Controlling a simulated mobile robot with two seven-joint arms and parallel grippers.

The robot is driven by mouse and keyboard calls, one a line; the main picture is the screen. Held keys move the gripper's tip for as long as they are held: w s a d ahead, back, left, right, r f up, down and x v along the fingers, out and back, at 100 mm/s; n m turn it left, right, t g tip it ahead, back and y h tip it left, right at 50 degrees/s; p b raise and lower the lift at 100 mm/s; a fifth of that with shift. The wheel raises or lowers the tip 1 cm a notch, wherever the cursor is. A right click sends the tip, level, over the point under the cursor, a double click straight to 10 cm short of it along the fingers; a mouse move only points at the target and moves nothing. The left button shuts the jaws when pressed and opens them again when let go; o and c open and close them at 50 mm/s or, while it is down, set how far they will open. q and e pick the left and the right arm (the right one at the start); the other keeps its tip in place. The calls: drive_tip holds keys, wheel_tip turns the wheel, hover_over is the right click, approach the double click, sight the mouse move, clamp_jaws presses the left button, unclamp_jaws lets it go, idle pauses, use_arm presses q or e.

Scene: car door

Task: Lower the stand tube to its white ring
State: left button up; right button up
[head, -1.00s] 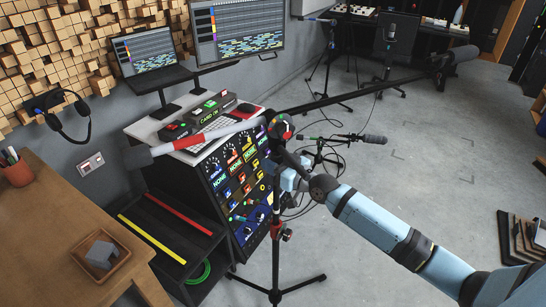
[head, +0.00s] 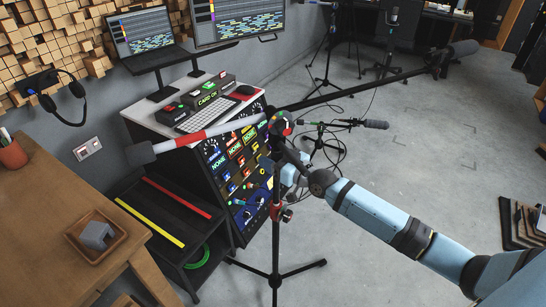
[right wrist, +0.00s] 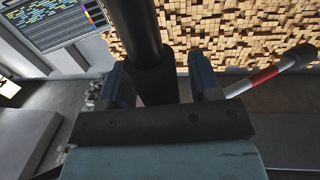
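The stand is a black tripod with an upright dark tube (head: 276,190); a red clamp (head: 285,214) sits partway up. At its top a round joint (head: 281,123) carries a long boom with a red-and-white section. My right gripper (head: 290,173) reaches in from the right and is at the tube just below the joint. I cannot make out a white ring. My left gripper is not in view.
The boom ends in a grey counterweight (head: 139,154) at left and a microphone (head: 462,48) at right. A rack (head: 228,165) with knobs stands behind the stand. A wooden table (head: 50,215) is at left. The floor to the right is mostly open.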

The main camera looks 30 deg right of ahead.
drive_tip(key=v, duration=1.3)
drive_tip(key=shift+s+d, duration=0.2)
drive_tip(key=shift+s, duration=0.15)
